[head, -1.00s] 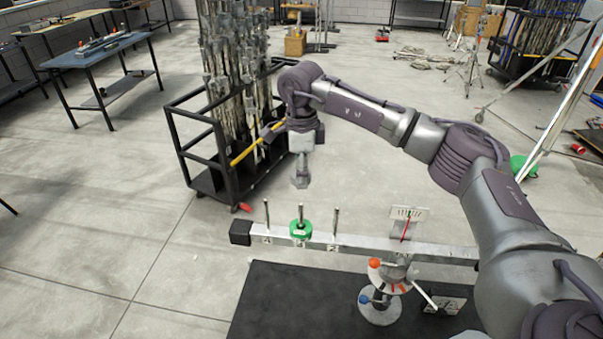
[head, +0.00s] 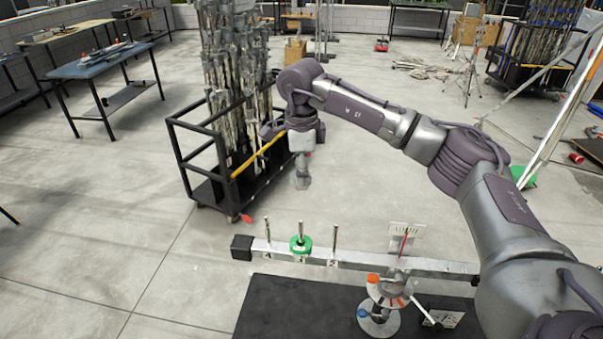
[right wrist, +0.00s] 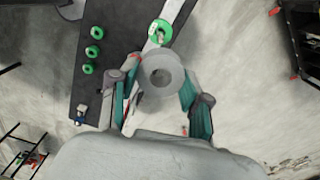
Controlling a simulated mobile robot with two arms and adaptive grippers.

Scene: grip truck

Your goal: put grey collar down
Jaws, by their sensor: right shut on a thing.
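My right gripper (head: 302,182) hangs above and behind the balance beam in the head view, pointing down. In the right wrist view the right gripper (right wrist: 160,88) is shut on the grey collar (right wrist: 174,84), a thick ring with its hole facing the camera. The grey beam (head: 355,259) carries upright pegs near its left end. A green collar (head: 301,246) sits on the middle peg, and it also shows in the right wrist view (right wrist: 165,30), apart from the grey collar. The outer two pegs (head: 267,230) and (head: 335,239) are bare. My left gripper is not in view.
Several green collars (right wrist: 92,51) lie on the black surface (right wrist: 113,20) beside the beam. A black rack cart (head: 180,140) full of metal rods stands behind my right gripper. The floor (head: 110,220) to the left is clear.

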